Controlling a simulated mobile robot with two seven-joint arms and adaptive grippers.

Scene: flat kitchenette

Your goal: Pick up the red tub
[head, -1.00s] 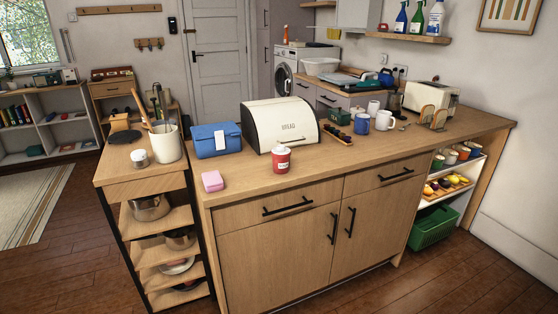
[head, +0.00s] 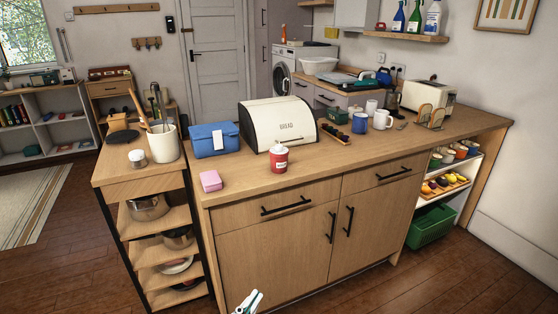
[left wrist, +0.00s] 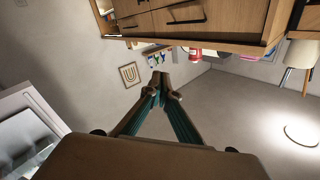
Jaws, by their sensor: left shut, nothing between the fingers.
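The red tub (head: 279,160), with a white lid and a white label, stands upright near the front edge of the wooden counter, in front of the bread bin. In the left wrist view a small part of the red tub (left wrist: 195,55) shows at the counter edge. My left gripper (head: 250,298) is at the bottom of the head view, in front of the cabinet doors and well below the counter top. In the left wrist view its fingers (left wrist: 160,80) are together and empty. My right gripper is not in view.
The cream bread bin (head: 280,125) stands right behind the tub. A blue box (head: 213,141) and a pink block (head: 211,181) are to its left. The counter (head: 345,165) is clear to the tub's right. Black handles (head: 287,205) project from the cabinet front.

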